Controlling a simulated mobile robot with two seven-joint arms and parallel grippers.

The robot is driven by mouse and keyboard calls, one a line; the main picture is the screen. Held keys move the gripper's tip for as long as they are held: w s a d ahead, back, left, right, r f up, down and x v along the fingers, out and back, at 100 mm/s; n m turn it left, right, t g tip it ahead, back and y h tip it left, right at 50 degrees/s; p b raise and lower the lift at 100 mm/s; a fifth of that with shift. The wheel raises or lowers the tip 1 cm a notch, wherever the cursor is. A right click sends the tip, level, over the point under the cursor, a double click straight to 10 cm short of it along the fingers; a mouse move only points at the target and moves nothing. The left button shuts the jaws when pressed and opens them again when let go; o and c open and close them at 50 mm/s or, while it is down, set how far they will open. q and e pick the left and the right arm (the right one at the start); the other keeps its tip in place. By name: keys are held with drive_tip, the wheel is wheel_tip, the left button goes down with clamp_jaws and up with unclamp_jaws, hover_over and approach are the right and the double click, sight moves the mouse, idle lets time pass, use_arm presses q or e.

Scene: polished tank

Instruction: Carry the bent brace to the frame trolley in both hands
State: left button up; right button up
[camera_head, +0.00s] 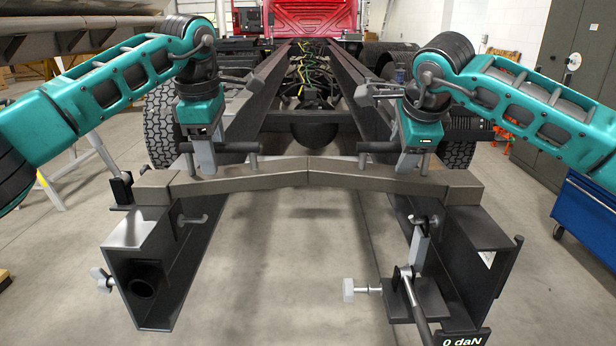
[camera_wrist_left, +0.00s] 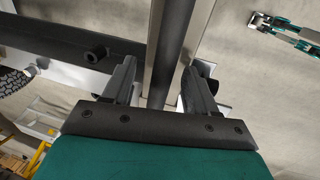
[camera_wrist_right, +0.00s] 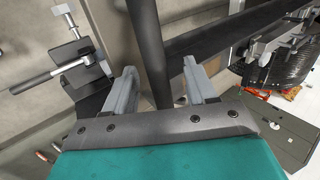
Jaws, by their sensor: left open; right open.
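The bent brace (camera_head: 308,172) is a brown-grey beam with a slight bend at its middle. It lies across the front ends of two dark channel rails in the head view. A dark bar handle stands above it near each end: a left handle (camera_head: 234,147) and a right handle (camera_head: 380,147). My left gripper (camera_head: 203,160) is open at the left handle, and the bar (camera_wrist_left: 171,50) runs between its fingers. My right gripper (camera_head: 408,160) is open at the right handle, with the bar (camera_wrist_right: 150,50) between its fingers. I cannot tell which structure is the frame trolley.
The left rail end (camera_head: 139,235) and right rail end (camera_head: 470,255) carry clamps and screws. A display (camera_head: 463,340) reads 0 daN. The long rails run back to a red truck (camera_head: 315,18). A blue cabinet (camera_head: 590,220) stands right. Floor between the rails is clear.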

use_arm(q)
drive_tip(key=shift+c, duration=0.2)
use_arm(e)
drive_tip(key=shift+c, duration=0.3)
use_arm(q)
clamp_jaws()
use_arm(e)
clamp_jaws()
idle(0.5)
